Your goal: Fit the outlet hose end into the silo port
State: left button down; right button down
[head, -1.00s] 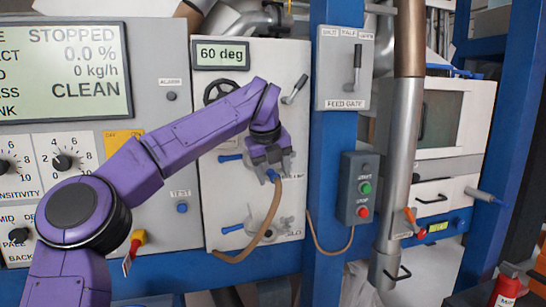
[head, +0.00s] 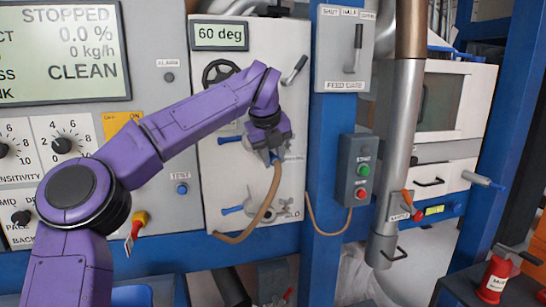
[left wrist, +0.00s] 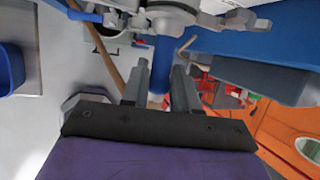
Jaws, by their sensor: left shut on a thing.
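I cannot tell whether the hose end touches the upper fitting. My right gripper is not in view.
A handwheel (head: 221,72) and a small lever (head: 294,70) are above the gripper. A blue post (head: 327,170) with a start/stop box (head: 357,171) stands to the right. A steel pipe (head: 398,150) runs down beyond it. The control panel (head: 160,95) is to the left.

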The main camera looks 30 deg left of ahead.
pick_arm(q)
jog(key=shift+s+d+b, duration=0.3)
jog(key=shift+d, duration=0.15)
jog(key=shift+s+d+b, duration=0.85)
jog(key=shift+d+b, duration=0.1)
jog(key=shift+d, duration=0.05)
jog(key=shift+s+d, duration=0.25)
jog(key=s+d+b, duration=0.2)
jog(key=d, duration=0.1)
jog(key=shift+s, duration=0.3)
jog(key=shift+r, duration=0.1)
